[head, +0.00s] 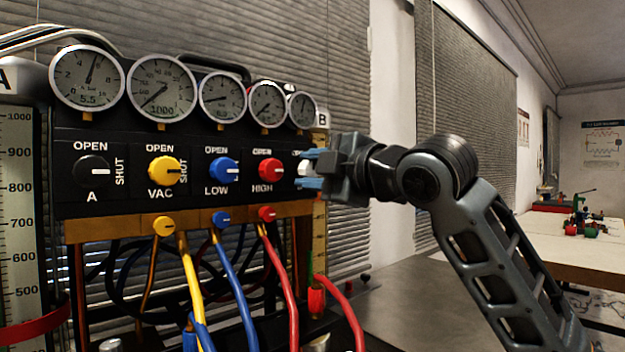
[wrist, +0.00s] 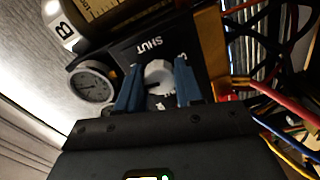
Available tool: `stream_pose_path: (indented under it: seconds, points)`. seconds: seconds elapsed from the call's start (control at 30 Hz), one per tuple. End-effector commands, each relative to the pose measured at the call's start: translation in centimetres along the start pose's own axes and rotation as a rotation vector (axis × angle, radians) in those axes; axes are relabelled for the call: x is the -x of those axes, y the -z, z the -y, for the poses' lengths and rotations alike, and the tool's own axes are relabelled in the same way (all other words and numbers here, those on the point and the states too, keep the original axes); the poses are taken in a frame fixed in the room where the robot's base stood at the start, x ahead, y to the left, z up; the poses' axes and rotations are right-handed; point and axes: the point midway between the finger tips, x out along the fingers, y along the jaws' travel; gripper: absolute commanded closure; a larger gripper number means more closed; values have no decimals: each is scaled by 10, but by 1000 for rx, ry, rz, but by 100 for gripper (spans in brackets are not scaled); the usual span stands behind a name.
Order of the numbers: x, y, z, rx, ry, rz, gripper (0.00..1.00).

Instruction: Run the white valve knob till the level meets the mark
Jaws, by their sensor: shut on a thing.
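The white valve knob (wrist: 158,76) sits on the black panel, between the blue fingers of my gripper (wrist: 158,85) in the wrist view. My gripper (head: 312,170) is shut on it. In the head view only a sliver of the white knob (head: 304,169) shows between the fingers. The B column (head: 320,240) stands right of the panel, mostly hidden behind my gripper and hoses. Its top also shows in the wrist view (wrist: 105,15). I cannot make out its level or mark.
The black panel (head: 135,205) also carries a black A knob (head: 92,170), yellow VAC (head: 166,170), blue LOW (head: 223,170) and red HIGH (head: 269,169) knobs. Several gauges line its top. The A column (head: 18,230) is at left. Coloured hoses hang below.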

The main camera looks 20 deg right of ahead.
Motion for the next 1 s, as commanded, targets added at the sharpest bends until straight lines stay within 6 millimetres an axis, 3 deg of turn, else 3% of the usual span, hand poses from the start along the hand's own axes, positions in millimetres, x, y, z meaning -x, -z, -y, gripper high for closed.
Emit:
stream_pose_path:
  seconds: [0.77, 0.8, 1.0]
  points:
    - [0, 1, 2, 100, 3, -1, 95]
    - [0, 1, 2, 100, 3, -1, 61]
    - [0, 0, 1, 99, 2, -1, 42]
